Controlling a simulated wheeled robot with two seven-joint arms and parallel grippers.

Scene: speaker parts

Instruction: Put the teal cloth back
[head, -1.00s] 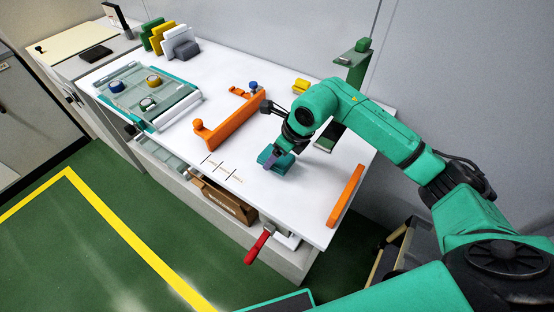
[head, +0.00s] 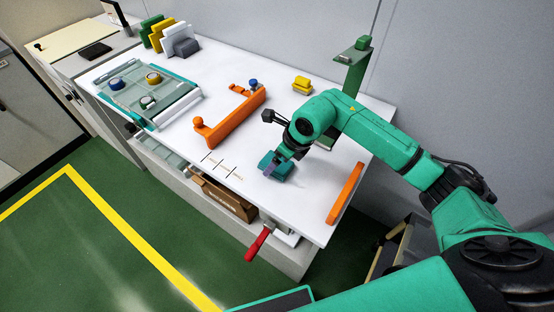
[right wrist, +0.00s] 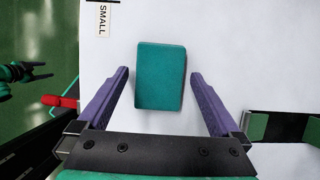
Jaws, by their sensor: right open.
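The teal cloth (right wrist: 160,77) looks like a thick folded block. It lies on the white table near the front edge and also shows in the head view (head: 283,172). My right gripper (head: 272,167) is over it with jaws open. In the right wrist view the purple fingers of my right gripper (right wrist: 159,76) stand on either side of the cloth, with gaps on both sides. A small dark two-pronged end on a teal link, seemingly my left gripper (right wrist: 32,72), shows at the left of the right wrist view, its opening unclear.
Green, yellow, white and grey upright pieces (head: 172,39) stand at the back left. A clear tray (head: 150,95) holds several round items. An orange handled frame (head: 230,120), an orange bar (head: 345,194) and a yellow block (head: 302,85) are on the table. A red handle (head: 258,245) sticks out in front.

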